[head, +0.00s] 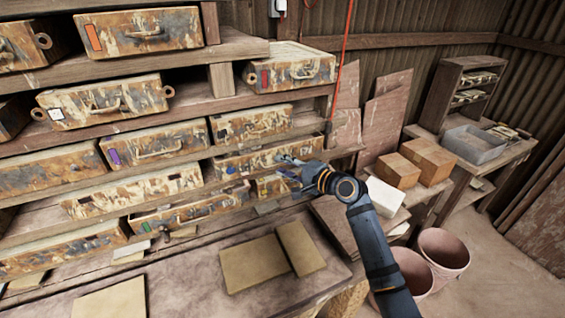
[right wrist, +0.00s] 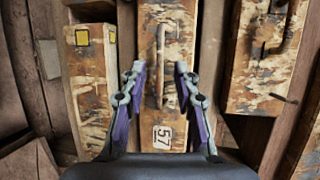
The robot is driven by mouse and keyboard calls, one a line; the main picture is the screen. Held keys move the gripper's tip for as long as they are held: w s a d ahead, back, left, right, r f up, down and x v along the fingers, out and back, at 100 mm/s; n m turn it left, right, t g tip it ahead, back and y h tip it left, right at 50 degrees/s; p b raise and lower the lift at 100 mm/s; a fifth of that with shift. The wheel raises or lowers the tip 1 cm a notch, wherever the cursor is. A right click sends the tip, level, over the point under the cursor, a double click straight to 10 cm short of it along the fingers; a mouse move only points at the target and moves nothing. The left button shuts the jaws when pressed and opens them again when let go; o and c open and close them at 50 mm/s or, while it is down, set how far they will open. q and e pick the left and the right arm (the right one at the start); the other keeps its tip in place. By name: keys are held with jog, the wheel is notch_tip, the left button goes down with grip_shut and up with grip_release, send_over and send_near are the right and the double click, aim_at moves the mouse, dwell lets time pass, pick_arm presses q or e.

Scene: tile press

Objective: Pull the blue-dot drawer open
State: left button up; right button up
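A weathered, paint-flaked drawer with a blue dot (head: 245,166) near its left end sits in the rack in the head view. My right gripper (head: 286,166) is in front of this drawer's right part and hides some of it and of the drawer below. In the right wrist view my right gripper (right wrist: 161,85) is open, its fingers on either side of a vertical-looking bar handle (right wrist: 160,65). This handle is on a drawer front with a "57" label (right wrist: 163,137). No blue dot shows in that view. I cannot tell whether the fingers touch the handle. My left gripper is out of view.
Drawers with other marks surround it, including an orange-marked one (head: 139,32) and a purple-marked one (head: 155,145). A yellow-marked drawer (right wrist: 90,85) is beside my right gripper. Flat boards (head: 253,262) lie on the bench below. Cardboard boxes (head: 428,160) stand to the right.

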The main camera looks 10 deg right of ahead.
jog(key=shift+w+a+f, duration=0.1)
jog(key=shift+w+a, duration=0.1)
jog(key=shift+w, duration=0.1)
grip_shut()
